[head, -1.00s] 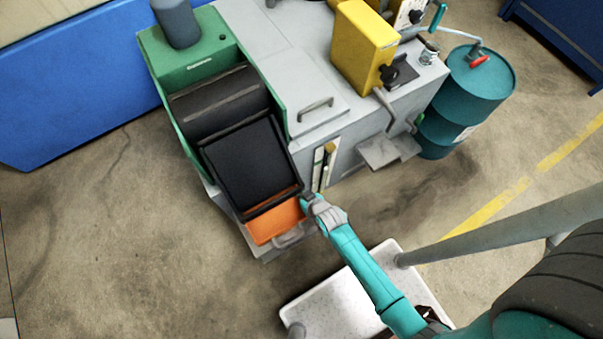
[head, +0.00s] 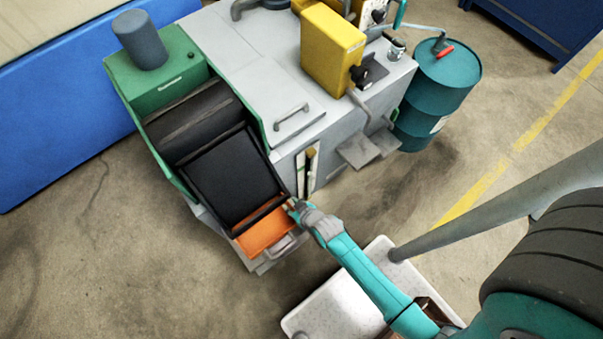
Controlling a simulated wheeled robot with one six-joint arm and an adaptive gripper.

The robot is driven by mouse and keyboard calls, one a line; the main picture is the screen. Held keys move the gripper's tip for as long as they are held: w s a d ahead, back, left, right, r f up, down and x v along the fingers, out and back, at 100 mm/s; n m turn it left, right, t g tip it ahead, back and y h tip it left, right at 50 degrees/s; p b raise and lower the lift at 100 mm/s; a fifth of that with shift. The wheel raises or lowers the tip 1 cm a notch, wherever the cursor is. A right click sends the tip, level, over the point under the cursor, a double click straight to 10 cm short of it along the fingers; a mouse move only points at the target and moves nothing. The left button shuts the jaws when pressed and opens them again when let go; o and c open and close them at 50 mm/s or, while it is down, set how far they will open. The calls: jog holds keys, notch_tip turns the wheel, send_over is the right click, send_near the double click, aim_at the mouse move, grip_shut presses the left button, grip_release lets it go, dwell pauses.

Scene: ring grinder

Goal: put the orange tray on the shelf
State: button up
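The orange tray (head: 265,234) sits at the low front end of the grinder, just below a black tray-like chute (head: 232,182). Part of it is under the chute's front edge. My gripper (head: 291,206) is at the tray's right end, beside or touching its upper right corner. The fingers are small and partly hidden, so I cannot tell whether they are open or closed on the tray's rim. No shelf can be clearly identified; a grey ledge (head: 277,252) with a handle lies under the tray.
The grey and green grinder (head: 255,70) fills the middle, with a yellow box (head: 332,50) on top. A teal drum (head: 435,95) stands at its right. A white speckled platform (head: 335,305) is below my arm. Open floor lies at left.

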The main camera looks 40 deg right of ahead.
jog(key=v, duration=0.8)
jog(key=shift+r, duration=0.15)
jog(key=shift+s, duration=0.15)
jog(key=s+r+t, duration=0.3)
jog(key=s+r, duration=0.6)
jog(key=r, duration=0.5)
jog(key=s+r+t, duration=0.2)
jog(key=s+r, duration=0.8)
jog(key=r, duration=0.5)
jog(key=shift+a+r+t, duration=0.2)
jog(key=shift+r+t, duration=0.05)
jog(key=shift+t, duration=0.15)
